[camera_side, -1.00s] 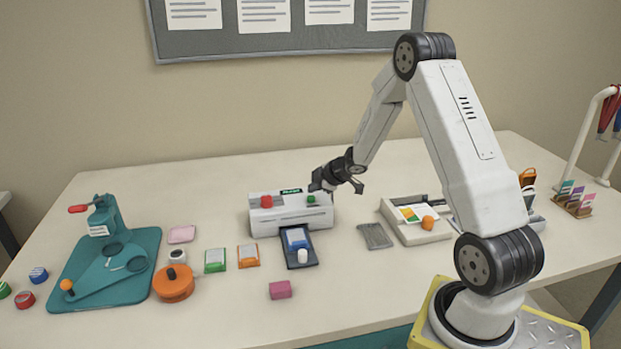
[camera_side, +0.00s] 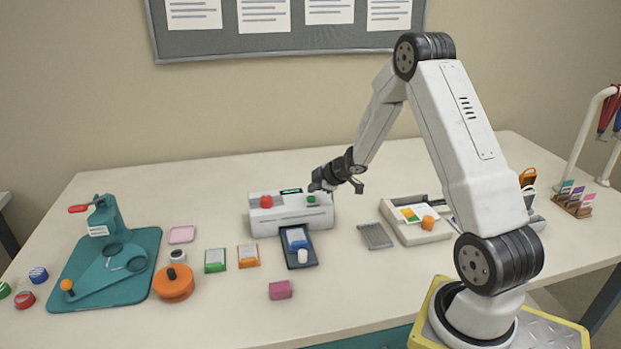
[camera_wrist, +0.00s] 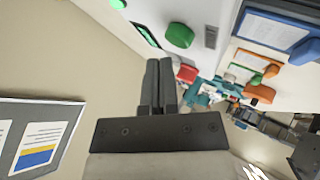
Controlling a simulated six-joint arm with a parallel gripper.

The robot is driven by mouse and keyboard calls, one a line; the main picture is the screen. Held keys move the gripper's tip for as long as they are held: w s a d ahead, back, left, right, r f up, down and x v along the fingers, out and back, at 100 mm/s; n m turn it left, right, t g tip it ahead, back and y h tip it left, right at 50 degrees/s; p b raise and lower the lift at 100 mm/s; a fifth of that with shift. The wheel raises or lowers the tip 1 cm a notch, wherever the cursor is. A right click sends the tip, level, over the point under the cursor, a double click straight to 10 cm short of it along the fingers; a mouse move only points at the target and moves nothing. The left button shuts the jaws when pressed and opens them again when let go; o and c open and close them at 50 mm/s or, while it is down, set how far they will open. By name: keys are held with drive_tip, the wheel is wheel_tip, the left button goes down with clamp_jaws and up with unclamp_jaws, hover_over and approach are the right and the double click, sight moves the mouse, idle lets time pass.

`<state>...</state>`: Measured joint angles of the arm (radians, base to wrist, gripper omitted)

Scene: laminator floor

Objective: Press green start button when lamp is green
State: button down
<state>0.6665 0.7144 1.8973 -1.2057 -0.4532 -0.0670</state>
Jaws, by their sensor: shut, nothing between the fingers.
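The white laminator (camera_side: 290,222) stands mid-table in the side view, with a red button (camera_side: 267,201), a small dark display (camera_side: 291,191) with green marks and the green start button (camera_side: 311,199) on top. In the wrist view the green button (camera_wrist: 180,36) is beyond and right of my fingertips, with the red button (camera_wrist: 187,73) nearer them. A bright green round spot (camera_wrist: 118,4), apparently the lit lamp, is cut by the top edge. My gripper (camera_side: 314,187) is shut and empty, just above the green button; contact does not show. Its closed fingers also show in the wrist view (camera_wrist: 160,62).
A teal press (camera_side: 113,270) is far left. The space behind the laminator is clear.

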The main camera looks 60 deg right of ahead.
sight(314, 198)
drive_tip(key=shift+f, duration=0.9)
idle(1.8)
drive_tip(key=shift+r, duration=3.4)
drive_tip(key=shift+a, duration=0.1)
drive_tip(key=s+a+r+m+g+h, duration=0.1)
drive_tip(key=s+a+m, duration=0.1)
drive_tip(key=a, duration=0.5)
drive_tip(key=s+a+r+m+g+h, duration=0.1)
drive_tip(key=s+a+m, duration=0.15)
drive_tip(key=a, duration=0.35)
drive_tip(key=s+a+f+m+g+y, duration=0.1)
drive_tip(key=s+a+m+g, duration=0.3)
drive_tip(key=s+a, duration=0.9)
drive_tip(key=shift+s+a+f+g+y, duration=0.15)
drive_tip(key=shift+s+a+g+y, duration=0.2)
drive_tip(key=shift+a+y, duration=0.25)
